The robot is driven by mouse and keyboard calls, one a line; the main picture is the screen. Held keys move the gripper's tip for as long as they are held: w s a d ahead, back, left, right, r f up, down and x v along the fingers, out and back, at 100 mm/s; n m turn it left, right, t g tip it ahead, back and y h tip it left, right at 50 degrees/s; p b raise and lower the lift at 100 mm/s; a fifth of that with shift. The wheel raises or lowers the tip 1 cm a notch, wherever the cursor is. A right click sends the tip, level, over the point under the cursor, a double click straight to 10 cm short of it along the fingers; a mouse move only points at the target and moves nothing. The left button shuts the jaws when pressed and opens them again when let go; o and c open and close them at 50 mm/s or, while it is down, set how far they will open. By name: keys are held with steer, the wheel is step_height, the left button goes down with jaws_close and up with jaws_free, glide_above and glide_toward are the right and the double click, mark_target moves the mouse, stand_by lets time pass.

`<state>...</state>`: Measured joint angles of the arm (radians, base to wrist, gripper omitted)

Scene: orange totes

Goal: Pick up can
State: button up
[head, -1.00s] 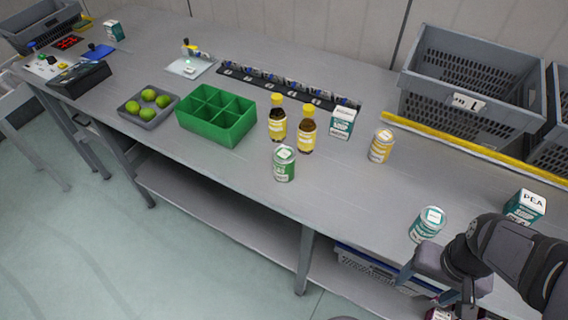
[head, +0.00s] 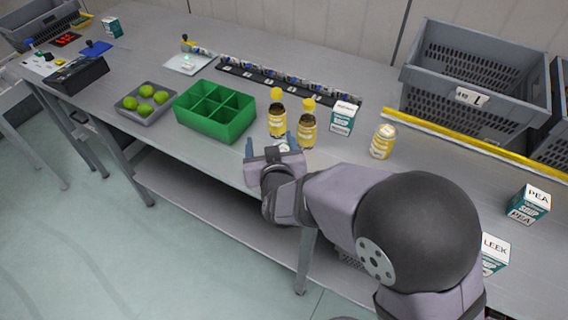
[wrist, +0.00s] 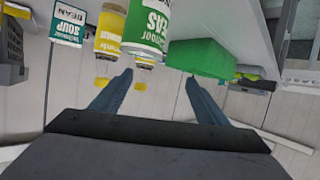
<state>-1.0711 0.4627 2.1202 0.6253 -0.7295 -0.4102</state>
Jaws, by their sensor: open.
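My gripper (head: 270,140) is open and empty at the front of the table, by the green-labelled can (head: 284,148). In the head view the gripper hides most of that can. In the wrist view the can (wrist: 148,25) appears upside down, past the fingertips (wrist: 159,76) and slightly left of the middle between them. The teal can seen there before is hidden behind my arm.
A green divided crate (head: 228,133) is to the left. PEA (head: 528,204) and LEEK (head: 495,248) cartons stand at right; a grey tote (head: 425,75) is behind.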

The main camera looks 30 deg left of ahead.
steer(key=s+a+f+t+b, duration=0.1)
steer(key=s+a+t+b, duration=0.1)
steer(key=t, duration=0.1)
steer(key=m+t+h, duration=0.3)
steer(key=m, duration=0.2)
glide_toward(283, 148)
steer(key=w, duration=0.1)
steer(key=w+f, duration=0.1)
steer(key=shift+w+a+f, duration=0.15)
steer(key=shift+w+a, duration=0.05)
steer(key=shift+w, duration=0.1)
steer(key=shift+p+x, duration=1.5)
steer(key=shift+x, duration=2.2)
steer(key=shift+a, duration=0.1)
steer(key=c, duration=1.4)
steer(key=shift+r, duration=0.25)
